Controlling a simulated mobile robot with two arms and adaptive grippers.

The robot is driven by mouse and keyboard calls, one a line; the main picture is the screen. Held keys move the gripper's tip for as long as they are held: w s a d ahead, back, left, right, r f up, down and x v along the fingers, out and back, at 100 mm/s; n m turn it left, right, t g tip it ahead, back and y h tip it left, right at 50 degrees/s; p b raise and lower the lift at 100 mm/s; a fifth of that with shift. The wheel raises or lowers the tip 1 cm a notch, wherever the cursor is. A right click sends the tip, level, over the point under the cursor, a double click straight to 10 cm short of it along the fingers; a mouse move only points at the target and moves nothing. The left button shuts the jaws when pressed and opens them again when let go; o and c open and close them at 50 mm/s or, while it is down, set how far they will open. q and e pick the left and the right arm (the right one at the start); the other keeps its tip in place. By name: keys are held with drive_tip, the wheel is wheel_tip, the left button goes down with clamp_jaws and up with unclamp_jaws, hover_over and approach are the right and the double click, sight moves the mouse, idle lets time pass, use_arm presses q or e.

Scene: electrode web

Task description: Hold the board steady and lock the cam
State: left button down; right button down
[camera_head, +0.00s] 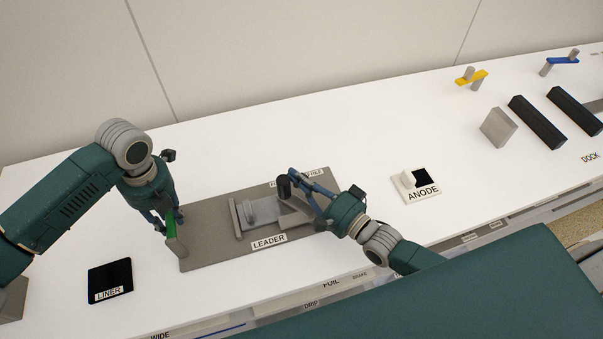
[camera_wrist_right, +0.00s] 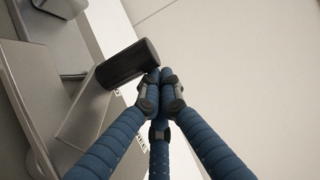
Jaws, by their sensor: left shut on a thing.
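The grey board (camera_head: 213,245) lies flat on the white table, with a label reading LEADER at its front edge. My left gripper (camera_head: 170,224) is shut on the green-topped upright grip (camera_head: 171,222) at the board's left end. The cam is a grey lever (camera_head: 297,213) with an upright black knob (camera_head: 283,187), on the right part of the board. The lever and the black knob (camera_wrist_right: 127,63) also show in the right wrist view. My right gripper (camera_head: 293,177) has its blue fingertips (camera_wrist_right: 162,78) drawn together beside the knob, with nothing seen between them. I cannot tell whether they touch it.
Grey clamp blocks (camera_head: 243,215) stand on the board left of the lever. A black LINER pad (camera_head: 110,276) lies front left, and a white ANODE holder (camera_head: 417,186) stands to the right. Black bars (camera_head: 537,122) and a grey block (camera_head: 498,127) lie further right. The table behind the board is clear.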

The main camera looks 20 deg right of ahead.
use_arm(q)
drive_tip(key=shift+s+d+f, duration=0.15)
drive_tip(key=shift+s+f, duration=0.05)
drive_tip(key=shift+f, duration=0.05)
use_arm(e)
drive_tip(key=shift+a, duration=0.25)
drive_tip(key=shift+w+d, duration=0.3)
drive_tip(key=shift+w, duration=0.1)
drive_tip(key=shift+w+d, duration=0.9)
drive_tip(key=shift+w, duration=0.2)
drive_tip(key=v, duration=0.3)
drive_tip(key=d+v, duration=0.1)
drive_tip(key=v, duration=0.6)
drive_tip(key=shift+w+d, duration=0.2)
drive_tip(key=shift+w, duration=0.1)
use_arm(q)
drive_tip(key=c, duration=1.7)
unclamp_jaws()
drive_tip(key=shift+w+r, duration=0.1)
drive_tip(key=shift+r, duration=0.05)
drive_tip(key=shift+c, duration=0.2)
drive_tip(key=o, duration=0.4)
use_arm(e)
drive_tip(key=shift+w, duration=0.1)
use_arm(q)
drive_tip(key=shift+w, duration=0.15)
use_arm(e)
drive_tip(key=shift+f, duration=0.1)
